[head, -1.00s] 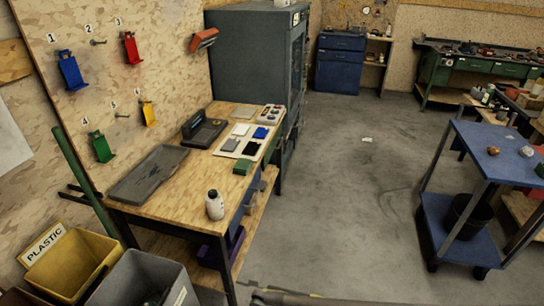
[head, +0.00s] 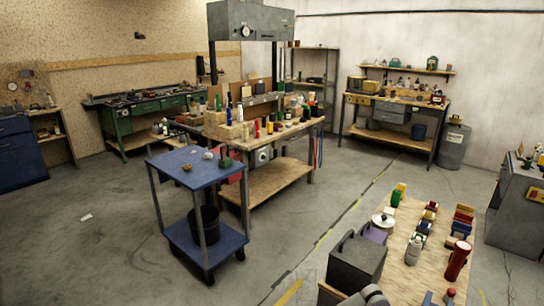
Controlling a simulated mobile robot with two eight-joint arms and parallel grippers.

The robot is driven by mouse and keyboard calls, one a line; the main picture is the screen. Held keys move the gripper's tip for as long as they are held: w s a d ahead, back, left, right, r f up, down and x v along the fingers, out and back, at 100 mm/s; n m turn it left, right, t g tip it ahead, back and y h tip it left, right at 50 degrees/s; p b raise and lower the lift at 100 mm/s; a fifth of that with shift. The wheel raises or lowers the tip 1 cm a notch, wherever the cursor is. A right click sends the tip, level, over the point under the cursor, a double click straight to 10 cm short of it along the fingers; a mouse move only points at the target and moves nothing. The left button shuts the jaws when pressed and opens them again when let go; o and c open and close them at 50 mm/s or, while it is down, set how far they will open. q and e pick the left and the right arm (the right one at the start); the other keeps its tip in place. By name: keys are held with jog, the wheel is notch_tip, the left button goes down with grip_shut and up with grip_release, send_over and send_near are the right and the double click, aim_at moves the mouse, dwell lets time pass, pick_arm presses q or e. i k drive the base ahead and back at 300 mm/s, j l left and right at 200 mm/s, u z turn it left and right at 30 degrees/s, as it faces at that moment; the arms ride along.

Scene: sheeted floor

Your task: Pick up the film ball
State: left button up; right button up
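A small pale greyish ball (head: 208,155) sits on the top shelf of the blue cart (head: 172,158); it may be the film ball, but it is too small to be sure. A brown-orange lump (head: 187,167) lies to its left and a small green object (head: 225,159) stands to its right. A flat whitish scrap (head: 86,217) lies on the floor left of the cart.
A dark bucket (head: 205,224) stands on the cart's lower shelf. A cluttered wooden workbench (head: 275,183) stands close behind the cart. Another table (head: 405,278) with a grey box (head: 356,262) fills the lower right. The floor left of the cart is open.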

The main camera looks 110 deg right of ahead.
aim_at(207, 156)
jog(key=z, duration=3.1)
jog(key=i+u, duration=0.4)
jog(key=i, duration=1.55)
